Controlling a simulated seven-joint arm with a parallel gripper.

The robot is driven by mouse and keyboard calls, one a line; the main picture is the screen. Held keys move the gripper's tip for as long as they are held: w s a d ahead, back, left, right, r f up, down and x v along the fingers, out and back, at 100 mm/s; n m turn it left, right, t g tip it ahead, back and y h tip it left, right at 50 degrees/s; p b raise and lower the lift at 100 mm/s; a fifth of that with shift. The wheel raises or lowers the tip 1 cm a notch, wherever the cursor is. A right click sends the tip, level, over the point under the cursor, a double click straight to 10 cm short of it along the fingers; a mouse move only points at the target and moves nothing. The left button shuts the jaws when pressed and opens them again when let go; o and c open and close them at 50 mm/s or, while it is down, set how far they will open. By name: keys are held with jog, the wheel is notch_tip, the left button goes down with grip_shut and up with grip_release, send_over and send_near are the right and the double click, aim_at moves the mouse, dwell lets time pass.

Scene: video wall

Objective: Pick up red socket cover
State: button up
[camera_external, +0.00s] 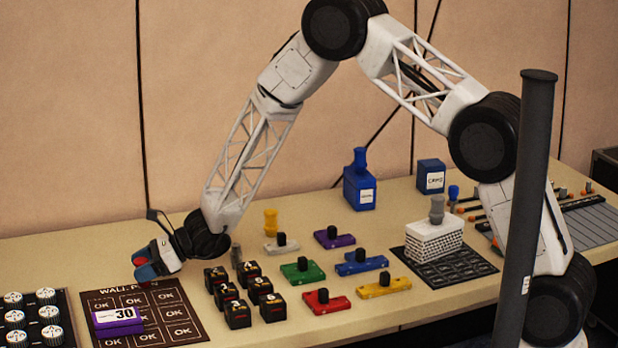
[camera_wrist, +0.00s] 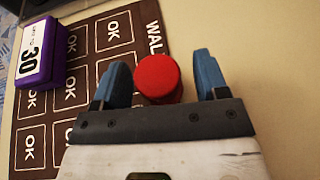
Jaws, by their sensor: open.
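A red piece with a black knob (camera_external: 325,303), which looks like the red socket cover, lies flat near the table's front edge in the external view. It does not clearly show in the wrist view. My gripper (camera_external: 148,266) is at the left, above the dark mat's back edge, well away from that piece. Its two blue fingers are apart in the wrist view (camera_wrist: 161,82). A round red thing (camera_wrist: 158,78) shows between them, with a gap to the right finger. I cannot tell whether it is part of my gripper or a separate object.
Similar green (camera_external: 302,273), blue (camera_external: 361,263), yellow (camera_external: 383,286), purple (camera_external: 334,238) and white (camera_external: 281,245) pieces lie nearby. Several black cubes (camera_external: 238,313) stand left of the red piece. A purple block marked 30 (camera_external: 118,322) rests on the dark OK mat (camera_external: 180,322).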

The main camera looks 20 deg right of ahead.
aim_at(141, 260)
dwell(0.3)
jog(key=c, duration=1)
jog(key=shift+r, duration=0.15)
jog(key=shift+r, duration=4.85)
